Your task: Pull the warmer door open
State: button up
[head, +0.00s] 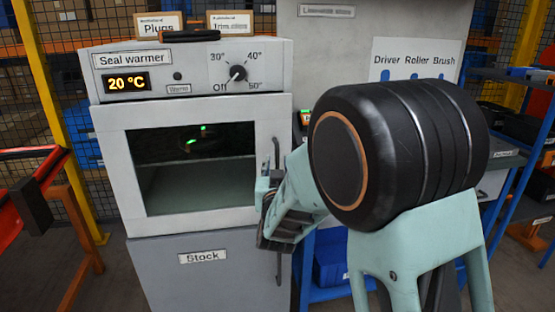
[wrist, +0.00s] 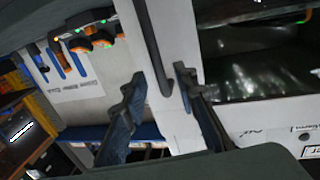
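The seal warmer (head: 190,70) is a white cabinet with a "20 °C" display and a knob pointing near Off. Its white door (head: 108,150) has a dark window and looks shut. The dark vertical door handle (head: 276,150) is at the door's right edge; its lower part is hidden behind my gripper (head: 266,195). In the wrist view the handle (wrist: 152,45) runs down and ends between the two fingertips of my gripper (wrist: 158,86). The fingers are apart, one on each side of the handle, with gaps visible. I cannot tell whether either touches it.
Below the door is a grey "Stock" cabinet (head: 205,270) with its own handle. A red-orange rack (head: 45,190) stands at the left. A blue shelf unit (head: 520,130) and a "Driver Roller Brush" tool board (head: 415,60) are at the right. My arm covers much of the right side.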

aim_at(277, 159)
jog(key=shift+w+a, duration=0.15)
jog(key=shift+w, duration=1.8)
grip_shut()
